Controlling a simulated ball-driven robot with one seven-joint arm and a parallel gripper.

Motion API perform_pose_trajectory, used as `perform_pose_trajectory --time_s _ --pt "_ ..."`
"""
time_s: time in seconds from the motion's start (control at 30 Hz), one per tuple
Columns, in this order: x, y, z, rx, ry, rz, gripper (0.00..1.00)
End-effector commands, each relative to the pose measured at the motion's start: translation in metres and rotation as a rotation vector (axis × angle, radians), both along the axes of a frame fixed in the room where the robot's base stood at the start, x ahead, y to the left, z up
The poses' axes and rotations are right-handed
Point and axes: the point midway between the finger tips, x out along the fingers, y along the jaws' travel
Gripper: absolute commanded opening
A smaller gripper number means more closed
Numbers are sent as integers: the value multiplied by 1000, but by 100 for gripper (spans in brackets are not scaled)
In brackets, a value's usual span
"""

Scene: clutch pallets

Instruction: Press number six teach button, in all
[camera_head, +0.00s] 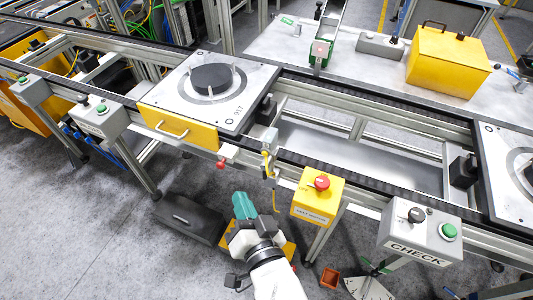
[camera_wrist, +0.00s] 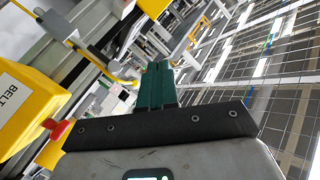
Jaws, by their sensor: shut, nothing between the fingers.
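My gripper (camera_head: 240,200) is at the lower middle of the head view, its green fingers shut and empty, in front of the conveyor and below its rail. The shut fingers also show in the wrist view (camera_wrist: 156,72). I cannot read any label saying teach or six. A grey box marked CHECK (camera_head: 400,242) at the right has a black knob (camera_head: 416,215) and a green button (camera_head: 449,230). A yellow box (camera_head: 307,207) right of my gripper has a red mushroom button (camera_head: 321,182). A grey box (camera_head: 99,121) at the left has a green button (camera_head: 101,108).
A pallet (camera_head: 236,110) with a dark disc sits on the conveyor, and another pallet (camera_head: 489,151) is at the right edge. A sensor bracket (camera_head: 268,145) juts from the rail near my gripper.

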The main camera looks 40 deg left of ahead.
Motion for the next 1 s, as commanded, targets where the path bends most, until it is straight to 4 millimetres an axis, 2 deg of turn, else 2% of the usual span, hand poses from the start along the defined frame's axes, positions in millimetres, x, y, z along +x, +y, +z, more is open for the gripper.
perform_pose_trajectory --time_s 0.27,0.7,1.0 --pt "18 4 -1 0 -1 -3 0" --pt "72 16 -1 1 0 -4 0" --pt "86 20 0 -2 0 -1 0"
